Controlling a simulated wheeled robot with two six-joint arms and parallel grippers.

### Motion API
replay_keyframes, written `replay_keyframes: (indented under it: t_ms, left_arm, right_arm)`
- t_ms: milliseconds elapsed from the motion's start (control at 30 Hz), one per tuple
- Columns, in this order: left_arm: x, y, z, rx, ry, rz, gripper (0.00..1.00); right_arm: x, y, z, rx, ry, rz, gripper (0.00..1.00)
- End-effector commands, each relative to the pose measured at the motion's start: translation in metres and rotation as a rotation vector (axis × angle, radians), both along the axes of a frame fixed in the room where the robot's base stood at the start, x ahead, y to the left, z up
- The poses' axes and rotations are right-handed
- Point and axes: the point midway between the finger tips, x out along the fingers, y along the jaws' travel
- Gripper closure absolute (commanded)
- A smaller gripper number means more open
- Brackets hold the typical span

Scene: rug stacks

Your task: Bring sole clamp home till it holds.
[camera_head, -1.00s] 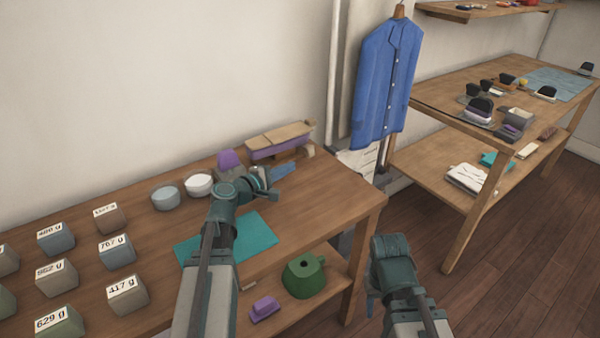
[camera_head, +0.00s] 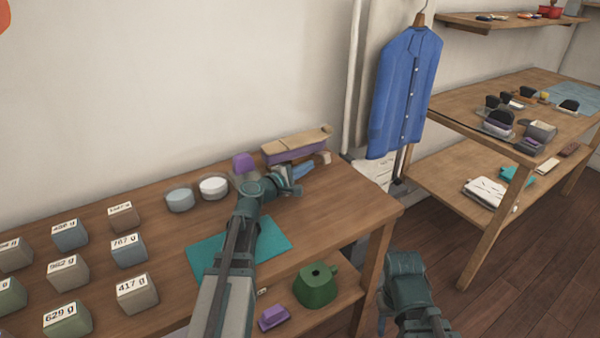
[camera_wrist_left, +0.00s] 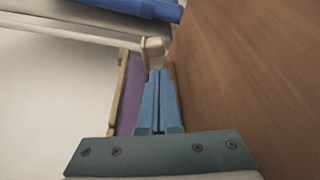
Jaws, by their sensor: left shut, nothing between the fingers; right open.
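The sole clamp (camera_head: 296,145) lies at the back of the wooden bench, by the wall. It has a pale wooden top over a purple layer, with a rounded wooden end piece (camera_head: 324,157) at its right. My left gripper (camera_head: 312,165) is shut and empty, its blue fingers low beside the clamp's front side. In the left wrist view the fingertips (camera_wrist_left: 159,72) point at the wooden end piece (camera_wrist_left: 153,46); I cannot tell whether they touch it. The purple layer (camera_wrist_left: 131,100) runs along their left. My right gripper (camera_head: 384,318) is open and low, off the bench's right end; its fingers are mostly hidden.
Two round tubs (camera_head: 213,188) and a purple-topped block (camera_head: 243,163) stand left of the clamp. A teal mat (camera_head: 265,240) and several weight blocks (camera_head: 136,292) lie nearer. A green pot (camera_head: 316,285) sits on the lower shelf. A blue shirt (camera_head: 405,90) hangs beyond the bench.

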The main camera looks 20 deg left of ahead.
Motion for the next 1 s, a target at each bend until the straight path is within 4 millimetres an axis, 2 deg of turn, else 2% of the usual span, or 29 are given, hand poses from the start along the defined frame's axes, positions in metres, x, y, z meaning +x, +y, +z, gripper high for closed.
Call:
replay_keyframes:
  t_ms: [33,100,300,1000]
  left_arm:
    - [0.012,-0.003,-0.002,0.0,0.0,-0.003,1.0]
    - [0.021,-0.006,-0.003,0.0,0.001,-0.001,1.0]
    - [0.038,-0.013,-0.005,-0.001,0.0,0.0,1.0]
    - [0.041,-0.016,-0.003,-0.03,0.024,0.0,1.0]
  right_arm:
    - [0.0,0.0,-0.002,0.0,0.0,0.0,0.5]
    - [0.0,0.0,-0.003,0.0,0.0,0.0,0.5]
    - [0.0,0.0,-0.005,0.0,0.0,0.0,0.5]
    - [0.0,0.0,0.0,0.0,0.0,0.0,0.5]
